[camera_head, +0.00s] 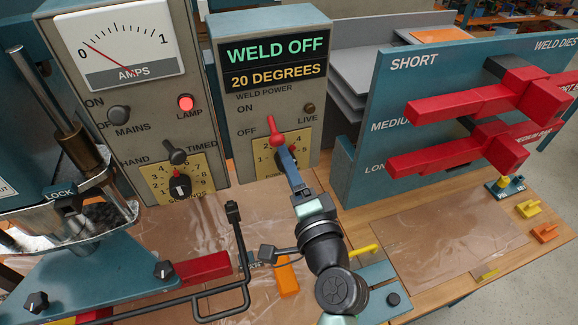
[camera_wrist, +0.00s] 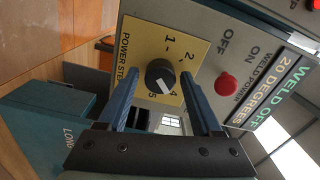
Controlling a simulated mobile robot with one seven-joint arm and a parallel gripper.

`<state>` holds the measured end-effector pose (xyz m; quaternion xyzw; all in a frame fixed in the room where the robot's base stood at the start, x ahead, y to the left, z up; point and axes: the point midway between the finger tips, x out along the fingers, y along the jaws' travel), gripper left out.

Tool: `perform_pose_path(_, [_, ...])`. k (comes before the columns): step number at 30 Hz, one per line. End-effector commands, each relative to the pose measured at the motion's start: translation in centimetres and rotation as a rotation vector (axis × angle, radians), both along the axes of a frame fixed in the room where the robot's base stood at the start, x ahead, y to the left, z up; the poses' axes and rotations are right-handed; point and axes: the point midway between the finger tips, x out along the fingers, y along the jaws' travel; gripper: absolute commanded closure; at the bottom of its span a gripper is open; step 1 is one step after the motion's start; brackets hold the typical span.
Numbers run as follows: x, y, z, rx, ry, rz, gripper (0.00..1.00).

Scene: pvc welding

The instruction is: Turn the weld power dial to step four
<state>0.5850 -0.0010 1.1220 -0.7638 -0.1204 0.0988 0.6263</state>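The weld power dial (camera_wrist: 160,76) is a round black knob with a white pointer on a yellow plate (camera_wrist: 150,47) marked "POWER STEP". The pointer slants down and right in the wrist view, towards the 4. My gripper (camera_wrist: 160,80) is open, with one blue finger on each side of the dial and yellow showing between fingers and knob. I cannot tell how deep the fingertips reach. In the head view my gripper (camera_head: 281,157) is at the yellow plate and hides the dial.
A red switch lever (camera_head: 273,130) sits just above the dial, close to my gripper. The display (camera_head: 274,62) reads "WELD OFF" and "20 DEGREES". A blue rack (camera_head: 388,95) with red dies stands to the right. A timer box (camera_head: 120,110) stands left.

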Motion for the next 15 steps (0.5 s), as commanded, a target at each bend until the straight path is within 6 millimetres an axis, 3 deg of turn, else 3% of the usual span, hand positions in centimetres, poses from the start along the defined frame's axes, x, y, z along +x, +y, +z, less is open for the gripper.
perform_pose_path(10, [-0.1, 0.0, 0.0, 0.0, 0.0, 0.001, 0.23])
perform_pose_path(15, [-1.5, -0.5, -0.2, 0.0, 0.001, 0.0, 0.23])
